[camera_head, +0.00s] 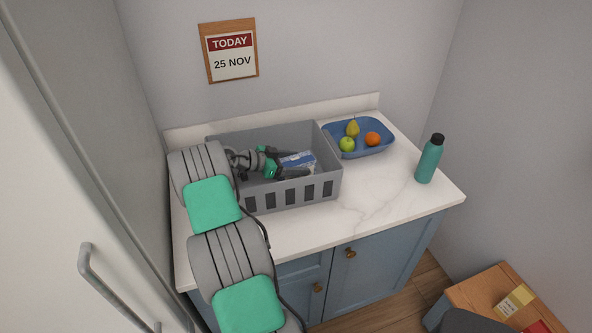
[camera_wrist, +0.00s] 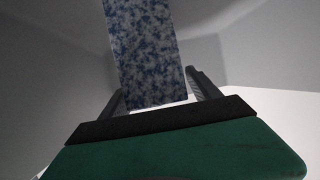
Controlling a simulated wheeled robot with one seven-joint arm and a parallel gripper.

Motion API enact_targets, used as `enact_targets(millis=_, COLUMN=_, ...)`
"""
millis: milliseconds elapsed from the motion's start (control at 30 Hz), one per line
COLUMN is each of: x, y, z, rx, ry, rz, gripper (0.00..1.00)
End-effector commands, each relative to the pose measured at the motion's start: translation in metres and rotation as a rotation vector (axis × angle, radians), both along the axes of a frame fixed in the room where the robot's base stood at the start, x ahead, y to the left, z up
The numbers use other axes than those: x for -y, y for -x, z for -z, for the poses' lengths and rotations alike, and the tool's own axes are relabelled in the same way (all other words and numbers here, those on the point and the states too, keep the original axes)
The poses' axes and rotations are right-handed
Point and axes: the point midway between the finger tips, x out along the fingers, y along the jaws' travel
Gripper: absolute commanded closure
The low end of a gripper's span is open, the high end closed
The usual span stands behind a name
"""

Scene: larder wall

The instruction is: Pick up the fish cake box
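The fish cake box (camera_head: 299,160) shows blue and white inside the grey crate, partly hidden by my gripper. In the wrist view a blue-and-white speckled box face (camera_wrist: 146,50) rises between my two fingers, slightly tilted, with a pale lower edge; no label is readable there. My gripper (camera_head: 300,164) is down in the crate with one finger on each side of the box. In the wrist view my gripper (camera_wrist: 154,86) looks open, with a narrow gap at the right finger; the left finger is very close to the box. Contact at the fingertips is hard to judge.
The slatted grey crate (camera_head: 292,195) stands on the white marble counter (camera_head: 375,205). A blue bowl (camera_head: 375,150) with a pear, apple and orange is right of it. A teal bottle (camera_head: 429,160) stands farther right.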

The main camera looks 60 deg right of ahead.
Motion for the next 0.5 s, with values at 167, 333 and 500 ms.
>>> enact_targets(millis=167, x=0.0004, y=0.0008, z=-0.0001, rx=0.0, ry=0.0, rz=0.002, gripper=0.44)
enact_targets(millis=333, x=0.0003, y=0.0008, z=-0.0002, rx=0.0, ry=0.0, rz=0.002, gripper=0.58)
enact_targets(millis=500, x=0.0003, y=0.0008, z=-0.0003, rx=0.0, ry=0.0, rz=0.002, gripper=0.72)
